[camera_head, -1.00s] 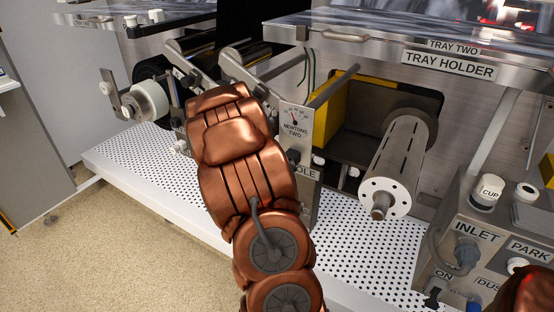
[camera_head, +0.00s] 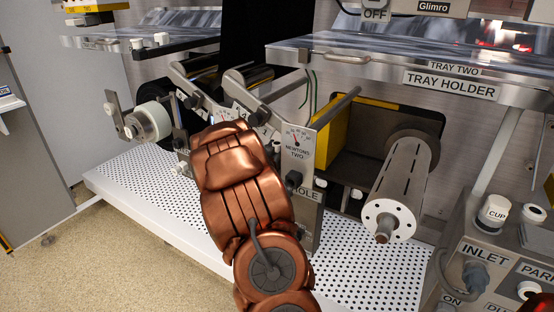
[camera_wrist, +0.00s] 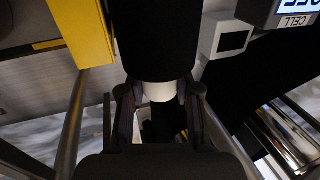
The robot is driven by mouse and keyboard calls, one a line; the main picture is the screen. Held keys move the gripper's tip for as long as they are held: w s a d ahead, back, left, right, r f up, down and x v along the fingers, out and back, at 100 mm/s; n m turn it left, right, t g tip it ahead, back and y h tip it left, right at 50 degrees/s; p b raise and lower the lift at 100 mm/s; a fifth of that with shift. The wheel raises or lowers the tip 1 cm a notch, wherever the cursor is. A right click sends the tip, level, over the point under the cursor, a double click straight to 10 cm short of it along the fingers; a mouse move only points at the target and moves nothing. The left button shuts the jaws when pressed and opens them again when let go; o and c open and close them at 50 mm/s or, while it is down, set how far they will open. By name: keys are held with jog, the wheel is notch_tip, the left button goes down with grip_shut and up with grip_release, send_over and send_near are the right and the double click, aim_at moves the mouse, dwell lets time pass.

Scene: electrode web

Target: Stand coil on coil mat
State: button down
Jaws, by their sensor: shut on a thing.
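The coil (camera_wrist: 158,40) shows in the wrist view as a broad black roll with a pale core end (camera_wrist: 160,91) towards me. My gripper (camera_wrist: 160,97) has a finger on each side of that pale end and is shut on the coil. In the head view my copper arm covers the gripper, and I cannot make out the held coil there. I cannot make out the coil mat in either view.
A slotted metal spindle (camera_head: 400,190) juts out at the right, below the tray holder (camera_head: 450,85). A white roll (camera_head: 151,121) sits at the left. A perforated white shelf (camera_head: 350,250) runs below. The inlet box (camera_head: 475,265) stands at lower right.

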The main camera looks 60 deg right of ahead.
jog(key=shift+f, duration=2)
jog(key=shift+f, duration=0.1)
jog(key=c, duration=0.8)
grip_release()
jog(key=shift+f+b, duration=0.15)
jog(key=shift+b, duration=0.15)
jog(key=p+v, duration=0.1)
jog(key=v, duration=0.6)
jog(key=shift+a+f, duration=0.3)
jog(key=shift+a, duration=0.15)
